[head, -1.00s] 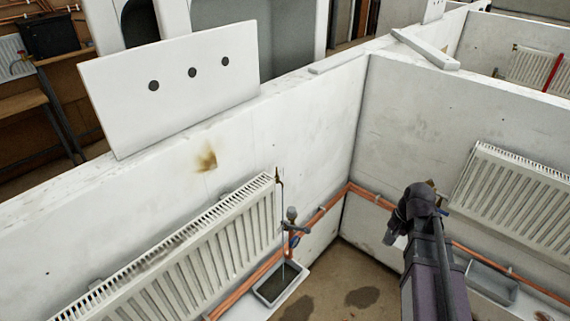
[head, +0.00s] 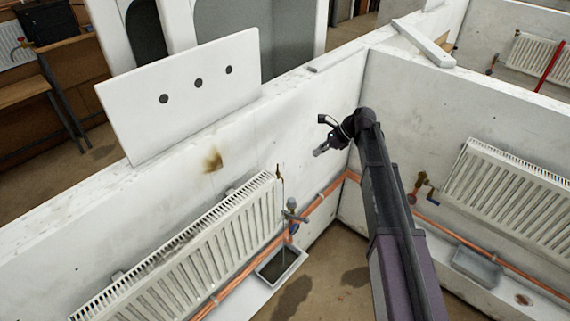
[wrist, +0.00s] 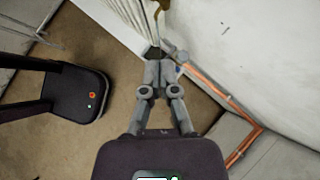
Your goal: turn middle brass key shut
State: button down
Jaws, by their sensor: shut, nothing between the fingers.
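A small brass key (head: 279,173) stands at the top right end corner of the near white radiator (head: 225,222), with a thin line hanging below it. It is too small to tell which way it is turned. A brass-coloured piece (wrist: 163,5), perhaps the same key, shows at the top edge of the wrist view. My gripper (head: 320,152) is raised, right of the key and above it in the picture, apart from it. In the wrist view my gripper (wrist: 158,57) has its fingers together and empty.
A valve with a blue part (head: 292,217) stands right of the radiator above a grey tray (head: 296,255). Copper pipe (head: 328,192) runs low along the walls. Another radiator (head: 515,195), valve (head: 424,186) and tray (head: 477,266) are in the right part. A white board (head: 180,115) has three dark dots.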

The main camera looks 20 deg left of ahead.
jog(key=shift+f, duration=0.15)
jog(key=b, duration=0.7)
send_near(279, 172)
jog(key=s+x, duration=0.1)
jog(key=x, duration=0.4)
jog(key=shift+a+f, duration=0.2)
jog(key=shift+a, duration=0.3)
jog(key=shift+d, duration=0.15)
